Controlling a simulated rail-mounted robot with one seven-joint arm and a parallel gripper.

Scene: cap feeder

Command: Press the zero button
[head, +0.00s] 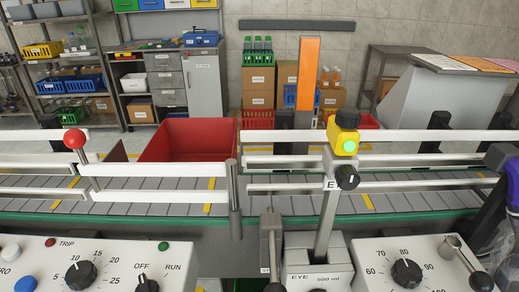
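A control panel (115,262) fills the lower left. At its left edge are a white round button (11,252) and a blue round button (25,284). A label cut by the picture edge, ending in "RO", sits between them; I cannot tell which button it belongs to. The blue button is partly cut off at the bottom. My gripper is not in view.
The panel also has a dial (80,275), an OFF/RUN knob (147,284) and a green button (163,246). A red ball knob (74,138) stands above it. Behind runs a railed conveyor (130,196). A second dial panel (378,268) is at right.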

